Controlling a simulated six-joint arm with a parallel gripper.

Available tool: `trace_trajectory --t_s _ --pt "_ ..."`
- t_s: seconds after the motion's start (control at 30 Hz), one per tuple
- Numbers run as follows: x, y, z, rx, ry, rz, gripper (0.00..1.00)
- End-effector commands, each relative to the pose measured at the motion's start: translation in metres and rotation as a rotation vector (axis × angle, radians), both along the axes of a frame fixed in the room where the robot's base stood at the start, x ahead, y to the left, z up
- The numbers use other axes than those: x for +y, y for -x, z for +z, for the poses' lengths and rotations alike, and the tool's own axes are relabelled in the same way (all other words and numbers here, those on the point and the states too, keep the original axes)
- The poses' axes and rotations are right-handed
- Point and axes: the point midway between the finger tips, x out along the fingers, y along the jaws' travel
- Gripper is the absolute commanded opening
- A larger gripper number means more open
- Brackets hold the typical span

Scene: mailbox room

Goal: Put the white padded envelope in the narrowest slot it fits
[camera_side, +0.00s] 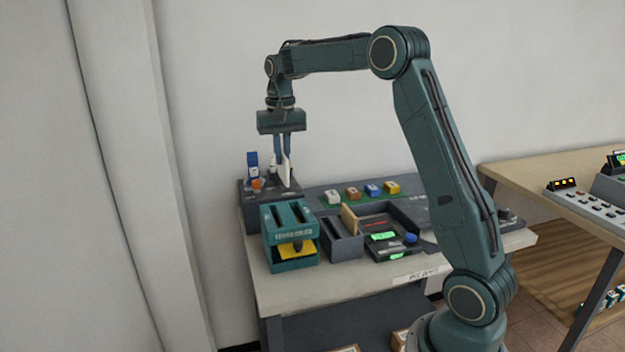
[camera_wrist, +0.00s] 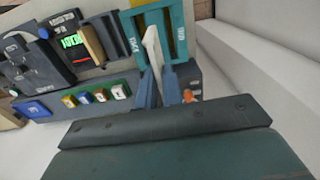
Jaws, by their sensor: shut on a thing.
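My gripper (camera_side: 287,150) points down and is shut on the white padded envelope (camera_side: 286,171), which hangs upright below the fingers, its thin edge towards the side camera. In the wrist view the envelope (camera_wrist: 153,48) sticks out beyond my gripper (camera_wrist: 158,82). In the side view it overlaps the dark back unit; whether it touches it I cannot tell. The teal slotted box (camera_side: 291,254) stands nearer the side camera, with two dark slots on top; it also shows in the wrist view (camera_wrist: 183,28). A dark grey slotted box (camera_side: 343,249) stands to its right, with a tan piece (camera_side: 349,219) upright in it.
A blue bottle (camera_side: 252,160) and an orange item (camera_side: 257,184) are by the dark back unit (camera_side: 256,198). Several coloured blocks (camera_side: 372,190) stand in a row behind a dark device with a green display (camera_side: 383,236). A yellow piece (camera_side: 290,250) shows in the teal box's front.

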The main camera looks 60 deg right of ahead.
Motion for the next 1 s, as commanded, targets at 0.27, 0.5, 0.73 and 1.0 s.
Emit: trace_trajectory --t_s 0.27,0.5,0.73,1.0 --pt "0.019 -0.017 -0.011 0.004 -0.001 -0.001 0.0" --pt "0.019 -0.017 -0.038 0.002 -0.001 0.0 0.0" --pt "0.019 -0.017 -0.051 0.0 0.0 0.0 0.0" --pt "0.019 -0.017 -0.053 0.0 0.0 0.0 0.0"
